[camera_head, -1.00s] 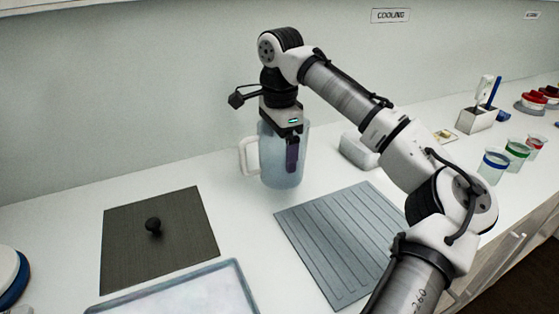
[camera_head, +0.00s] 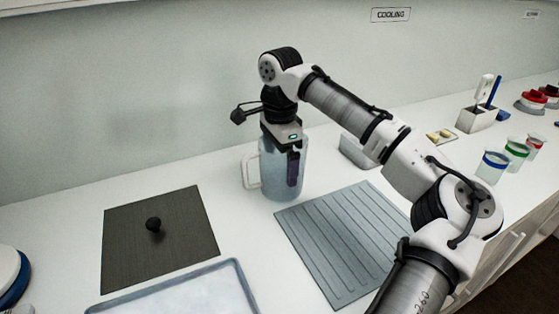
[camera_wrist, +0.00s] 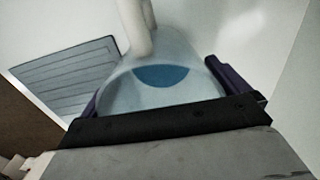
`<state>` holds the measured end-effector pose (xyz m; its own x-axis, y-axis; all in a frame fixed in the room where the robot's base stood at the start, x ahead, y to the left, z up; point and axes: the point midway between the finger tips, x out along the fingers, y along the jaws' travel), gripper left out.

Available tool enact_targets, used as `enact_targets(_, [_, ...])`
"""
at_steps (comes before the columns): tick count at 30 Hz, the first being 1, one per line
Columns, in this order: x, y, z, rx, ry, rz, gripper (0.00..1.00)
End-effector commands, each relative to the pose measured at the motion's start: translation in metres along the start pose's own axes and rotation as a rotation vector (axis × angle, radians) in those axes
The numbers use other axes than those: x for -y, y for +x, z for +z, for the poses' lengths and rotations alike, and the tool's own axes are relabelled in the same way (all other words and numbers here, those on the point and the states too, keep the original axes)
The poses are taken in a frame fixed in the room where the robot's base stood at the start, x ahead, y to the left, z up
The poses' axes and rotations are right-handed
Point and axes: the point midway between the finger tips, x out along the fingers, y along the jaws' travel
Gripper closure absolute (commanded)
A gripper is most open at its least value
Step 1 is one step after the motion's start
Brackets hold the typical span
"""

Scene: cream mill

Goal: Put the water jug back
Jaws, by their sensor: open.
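The water jug (camera_head: 270,172) is a clear bluish pitcher with a pale handle on its left side. It appears upright on the white counter, behind the grooved grey mat. In the wrist view, the jug (camera_wrist: 185,55) shows blue water inside and its handle towards the top. My gripper (camera_head: 282,174) points down over the jug. Its jaws are open, with one dark purple finger in front of the jug wall. In the wrist view the fingers of my gripper (camera_wrist: 160,92) lie on either side of the jug. Contact at the walls cannot be told.
The grooved grey mat (camera_head: 340,240) lies in front. A dark square plate with a black knob (camera_head: 155,225) and a pale tray (camera_head: 235,266) are at left. A grey block (camera_head: 352,152) stands right of the jug. Banded beakers (camera_head: 492,168) stand farther right.

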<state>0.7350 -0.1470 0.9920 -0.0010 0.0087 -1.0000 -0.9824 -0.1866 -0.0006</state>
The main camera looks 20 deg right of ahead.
Motion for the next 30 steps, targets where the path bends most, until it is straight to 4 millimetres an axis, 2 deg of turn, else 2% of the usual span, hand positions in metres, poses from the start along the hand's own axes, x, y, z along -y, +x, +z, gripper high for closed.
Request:
enact_targets(15, [0.0,-0.1,-0.001,-0.003,0.001,0.0,0.0])
enact_targets(21, [0.0,-0.115,0.0,-0.001,0.0,0.001,0.0])
enact_targets(30, [0.0,-0.116,0.0,0.0,-0.001,0.001,0.0])
